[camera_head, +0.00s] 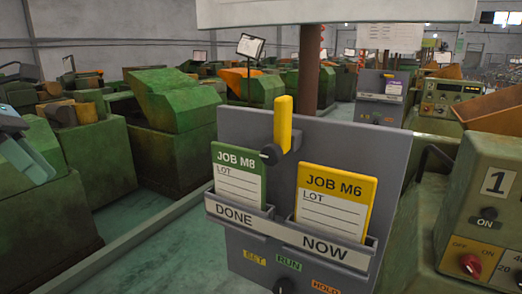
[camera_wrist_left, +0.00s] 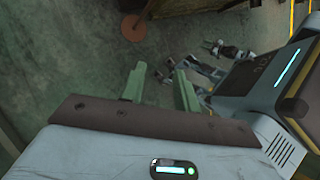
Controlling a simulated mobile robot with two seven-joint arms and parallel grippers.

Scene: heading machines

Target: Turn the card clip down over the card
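The yellow card clip (camera_head: 283,123) stands upright on a dark pivot knob (camera_head: 271,154) at the top of a grey board (camera_head: 245,125). The yellow JOB M6 card (camera_head: 333,204) stands in the NOW pocket, below and right of the clip. The green JOB M8 card (camera_head: 238,177) stands in the DONE pocket to the left. My left gripper (camera_head: 24,148) is at the far left edge of the head view, well away from the clip. In the left wrist view its two green fingers (camera_wrist_left: 160,85) are apart with nothing between them. My right gripper does not show.
A control box (camera_head: 487,205) with a red knob stands close on the right. Green machines (camera_head: 85,165) fill the left and back. A post (camera_head: 309,70) rises behind the board. The space between my left gripper and the board looks free.

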